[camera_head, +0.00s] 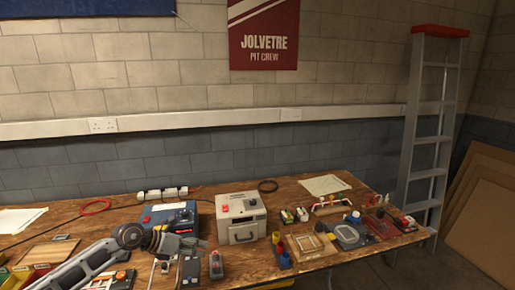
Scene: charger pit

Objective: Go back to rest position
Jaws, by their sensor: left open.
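My left arm comes in from the lower left, over the workbench. My left gripper (188,244) is open, with its dark fingers small in the picture. It is in front of a blue device (158,217) and seems empty; I cannot tell whether it touches anything. My right gripper does not show.
The wooden workbench (205,207) is crowded. A grey box with a handle (241,217) stands mid-bench. Small parts and trays, including a grey tray (347,236), fill the right side. A black-and-red device (216,265) lies near the gripper. A ladder (428,130) stands at the right.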

